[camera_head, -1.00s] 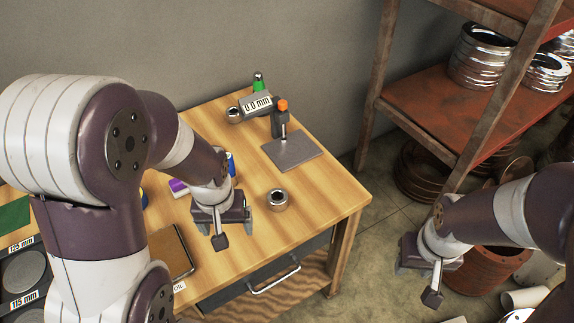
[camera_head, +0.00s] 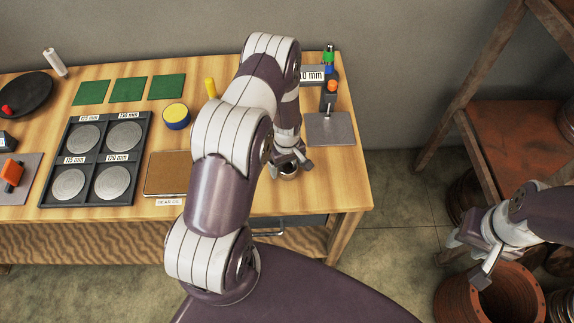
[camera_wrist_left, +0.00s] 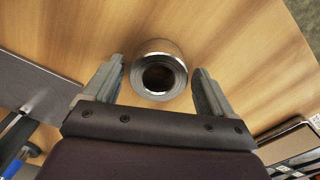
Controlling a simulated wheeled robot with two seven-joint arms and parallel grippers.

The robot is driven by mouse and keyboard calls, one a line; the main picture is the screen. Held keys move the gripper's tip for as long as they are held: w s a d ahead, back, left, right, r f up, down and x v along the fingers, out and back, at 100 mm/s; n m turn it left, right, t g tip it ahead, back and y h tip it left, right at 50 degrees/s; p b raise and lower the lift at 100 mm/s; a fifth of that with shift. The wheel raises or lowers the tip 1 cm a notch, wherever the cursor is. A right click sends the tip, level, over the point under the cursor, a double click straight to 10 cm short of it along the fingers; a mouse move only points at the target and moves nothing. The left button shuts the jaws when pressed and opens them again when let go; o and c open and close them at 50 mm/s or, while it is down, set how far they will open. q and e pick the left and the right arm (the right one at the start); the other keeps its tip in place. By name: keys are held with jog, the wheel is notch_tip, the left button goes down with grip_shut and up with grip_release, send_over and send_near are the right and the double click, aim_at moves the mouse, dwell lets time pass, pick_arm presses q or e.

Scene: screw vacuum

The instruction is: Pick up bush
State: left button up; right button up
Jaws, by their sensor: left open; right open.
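The bush (camera_head: 289,173), a short grey metal ring with a hole, stands on the wooden table near its right front part. In the left wrist view the bush (camera_wrist_left: 158,72) shows between the two fingers, with a visible gap on each side. My left gripper (camera_head: 290,163) is open over the bush and partly hides it in the head view. Its fingers also show in the left wrist view (camera_wrist_left: 158,80). My right gripper (camera_head: 468,258) is open and empty, off the table at the right.
A grey plate (camera_head: 330,130) with a gauge stands behind the bush. A brown pad (camera_head: 166,174) and a dark tray (camera_head: 96,160) of metal discs lie to the left. A rusty shelf (camera_head: 505,140) and drum (camera_head: 492,300) stand at the right.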

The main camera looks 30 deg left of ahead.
pick_arm(q)
jog(key=shift+w+d+f, duration=0.15)
jog(key=shift+d+f, duration=0.05)
jog(key=shift+d, duration=0.05)
jog(key=shift+a, duration=0.2)
jog(key=c, duration=1.4)
jog(key=shift+r, duration=0.15)
